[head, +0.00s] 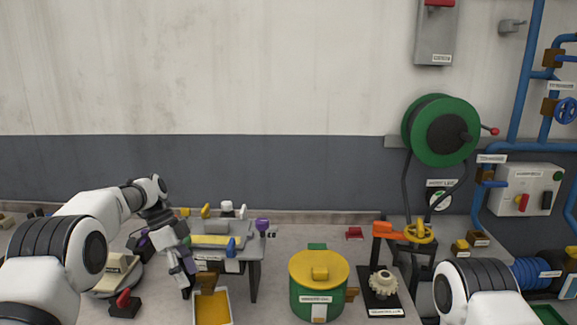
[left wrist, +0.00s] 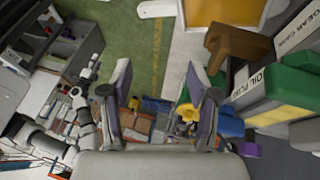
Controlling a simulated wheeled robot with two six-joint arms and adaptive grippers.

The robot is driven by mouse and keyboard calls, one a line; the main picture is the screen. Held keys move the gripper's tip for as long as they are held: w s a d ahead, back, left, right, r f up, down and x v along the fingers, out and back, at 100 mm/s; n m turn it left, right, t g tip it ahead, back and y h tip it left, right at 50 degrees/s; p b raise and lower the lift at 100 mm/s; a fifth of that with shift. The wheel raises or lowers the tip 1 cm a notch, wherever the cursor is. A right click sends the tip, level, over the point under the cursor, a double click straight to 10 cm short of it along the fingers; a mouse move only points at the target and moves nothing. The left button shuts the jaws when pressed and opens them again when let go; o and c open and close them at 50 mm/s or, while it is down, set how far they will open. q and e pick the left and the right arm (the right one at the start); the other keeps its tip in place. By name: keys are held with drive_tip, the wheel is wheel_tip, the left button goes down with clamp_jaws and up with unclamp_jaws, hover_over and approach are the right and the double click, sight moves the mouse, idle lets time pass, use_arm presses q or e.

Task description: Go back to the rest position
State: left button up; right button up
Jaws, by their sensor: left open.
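My left gripper (head: 186,278) hangs fingers down at the end of my left arm, in front of the small grey bench and left of the yellow-filled tray. In the left wrist view its two fingers (left wrist: 158,78) stand wide apart with nothing held between them. My right arm shows at the bottom right of the head view, but its gripper is out of the frame.
The small bench (head: 254,277) carries several small coloured parts. A tray (head: 229,308) with a yellow inside lies close to the left gripper. A green bin with a yellow lid (head: 318,270) and a gear stand (head: 381,283) stand to the right.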

use_arm(q)
drive_tip(key=s+f+n+g+y+b, duration=0.1)
drive_tip(key=s+f+n+g+b, duration=0.1)
drive_tip(key=s+f, duration=1.1)
drive_tip(key=s+f+n+g+y+b, duration=0.1)
drive_tip(key=s+f+n+g, duration=0.15)
drive_tip(key=s+f, duration=1.05)
drive_tip(key=s+a+f+n+t+y+b, duration=0.15)
drive_tip(key=s+f+n, duration=0.3)
drive_tip(key=s, duration=0.65)
drive_tip(key=s+f+n+t+y+p, duration=0.1)
drive_tip(key=s+f+n+t, duration=0.3)
drive_tip(key=s, duration=0.6)
drive_tip(key=w+n, duration=0.1)
drive_tip(key=w+n+t, duration=0.1)
drive_tip(key=w+n, duration=0.2)
drive_tip(key=n, duration=0.1)
drive_tip(key=shift+w+d+r+t, duration=0.15)
drive_tip(key=shift+w+r+t, duration=0.05)
drive_tip(key=shift+r+t, duration=0.1)
